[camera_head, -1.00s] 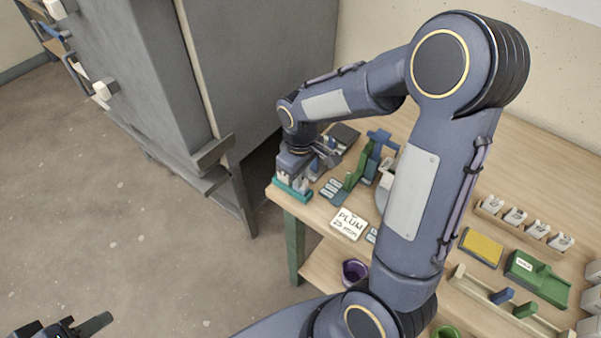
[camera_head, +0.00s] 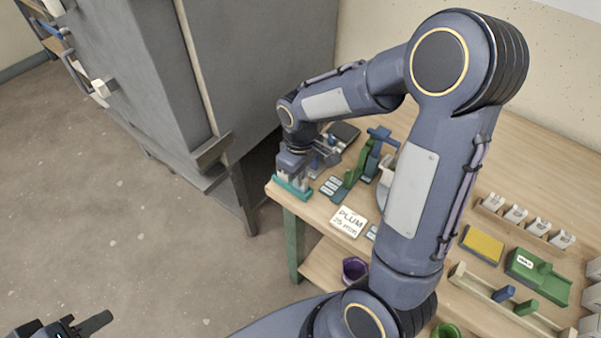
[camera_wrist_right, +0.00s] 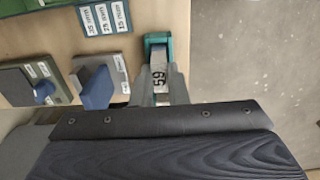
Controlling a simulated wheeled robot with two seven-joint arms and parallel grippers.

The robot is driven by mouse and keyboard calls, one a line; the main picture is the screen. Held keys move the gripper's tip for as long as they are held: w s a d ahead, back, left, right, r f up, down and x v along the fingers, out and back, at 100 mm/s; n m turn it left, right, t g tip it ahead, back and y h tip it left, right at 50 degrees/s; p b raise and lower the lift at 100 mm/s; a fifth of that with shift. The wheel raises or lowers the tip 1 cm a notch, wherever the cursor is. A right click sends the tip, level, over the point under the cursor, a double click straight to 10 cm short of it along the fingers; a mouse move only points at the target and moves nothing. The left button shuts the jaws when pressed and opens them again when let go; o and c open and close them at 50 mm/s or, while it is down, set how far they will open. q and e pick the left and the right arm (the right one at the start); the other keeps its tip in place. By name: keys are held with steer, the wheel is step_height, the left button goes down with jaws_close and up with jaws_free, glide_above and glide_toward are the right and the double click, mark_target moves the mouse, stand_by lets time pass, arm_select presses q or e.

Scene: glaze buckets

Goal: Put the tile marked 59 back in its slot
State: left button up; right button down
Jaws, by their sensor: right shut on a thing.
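The tile marked 59 (camera_wrist_right: 159,77) is a pale piece with dark digits, seen in the right wrist view between the fingers of my right gripper (camera_wrist_right: 159,90). The gripper is shut on it. A teal holder (camera_wrist_right: 157,38) lies at the tile's far end. In the head view my right gripper (camera_head: 293,179) is low over this teal holder (camera_head: 291,192) at the table's near left corner. The fingers mostly hide the tile there, and I cannot tell how far it sits in a slot. My left gripper (camera_head: 62,331) is partly cut off at the bottom left, away from the table.
A green and blue stand (camera_head: 364,163), a label strip (camera_head: 332,187) and a PLUM card (camera_head: 348,222) are close to the right gripper. A grey cabinet (camera_head: 150,90) stands left of the table. A purple bucket (camera_head: 354,270) is on the lower shelf.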

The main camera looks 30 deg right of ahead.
steer(key=shift+f, duration=0.15)
steer(key=c, duration=1.3)
jaws_free()
steer(key=shift+c, duration=0.2)
step_height(320, 180, up, 7)
steer(key=p, duration=0.6)
